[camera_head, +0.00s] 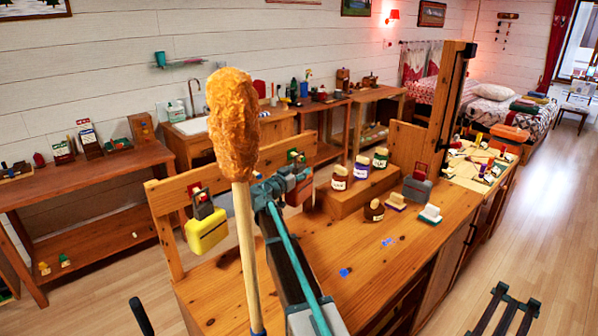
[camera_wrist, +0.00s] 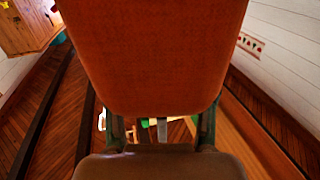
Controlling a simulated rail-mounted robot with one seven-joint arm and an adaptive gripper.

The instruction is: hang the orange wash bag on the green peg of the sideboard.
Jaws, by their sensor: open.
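The orange wash bag (camera_head: 301,191) is at the sideboard's back rail (camera_head: 330,152), just below the green peg (camera_head: 296,157), and my arm partly hides it. In the wrist view the bag (camera_wrist: 155,55) fills the upper middle. My gripper (camera_head: 283,184) is beside the bag at the rail. In the wrist view my gripper (camera_wrist: 161,133) has its fingers apart, one on each side, below the bag's edge. A bit of green (camera_wrist: 150,123) shows between them. I cannot tell whether the bag's loop is around the peg.
A yellow bag (camera_head: 207,231) hangs at the rail's left. A fuzzy orange-brown head on a stick (camera_head: 233,125) stands in the near foreground and blocks part of the view. Jars (camera_head: 361,167) stand on a wooden block. A grey bag (camera_head: 417,189) stands by the post at right.

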